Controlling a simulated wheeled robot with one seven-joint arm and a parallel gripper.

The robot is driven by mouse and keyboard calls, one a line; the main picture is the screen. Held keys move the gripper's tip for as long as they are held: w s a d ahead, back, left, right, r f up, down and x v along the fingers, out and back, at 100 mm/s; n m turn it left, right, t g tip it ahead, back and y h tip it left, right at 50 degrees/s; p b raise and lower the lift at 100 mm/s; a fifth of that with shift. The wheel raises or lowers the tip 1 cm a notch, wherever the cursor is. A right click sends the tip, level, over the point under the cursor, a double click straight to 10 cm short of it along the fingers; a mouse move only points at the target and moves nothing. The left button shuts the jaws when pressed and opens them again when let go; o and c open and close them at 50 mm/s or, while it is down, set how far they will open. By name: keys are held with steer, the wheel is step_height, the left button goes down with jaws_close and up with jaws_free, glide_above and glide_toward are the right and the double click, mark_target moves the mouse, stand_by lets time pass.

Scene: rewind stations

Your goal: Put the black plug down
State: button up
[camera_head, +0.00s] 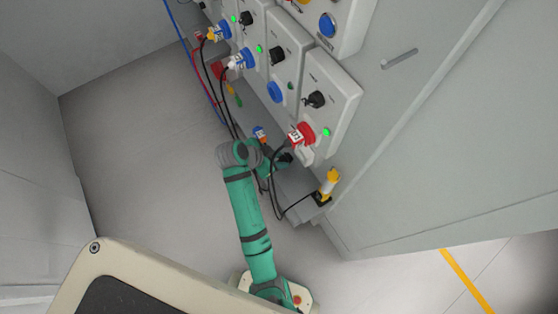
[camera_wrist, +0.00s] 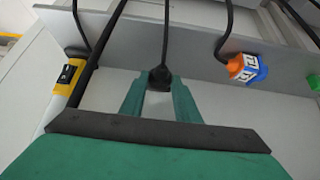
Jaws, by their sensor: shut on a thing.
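The black plug (camera_wrist: 160,76) is between the fingertips of my gripper (camera_wrist: 160,88) in the wrist view, with its black cable rising from it. My gripper is shut on it. In the head view my gripper (camera_head: 282,161) is at the grey ledge (camera_head: 294,203) below the row of panel boxes, and the plug is hard to tell from it there. In the wrist view the ledge (camera_wrist: 117,37) runs behind the plug. I cannot tell whether the plug touches any surface.
A yellow plug (camera_head: 329,185) stands upright at the ledge's near end. A blue and orange plug (camera_wrist: 246,68) lies to the right in the wrist view. A red plug (camera_head: 301,135) sits in a box above. Loose cables hang around my arm. The floor at left is clear.

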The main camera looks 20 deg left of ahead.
steer(key=shift+w+a+f, duration=0.2)
steer(key=shift+w+f, duration=0.35)
steer(key=shift+f, duration=1.7)
steer(key=o, duration=1.2)
steer(key=shift+f, duration=0.15)
steer(key=shift+c, duration=0.2)
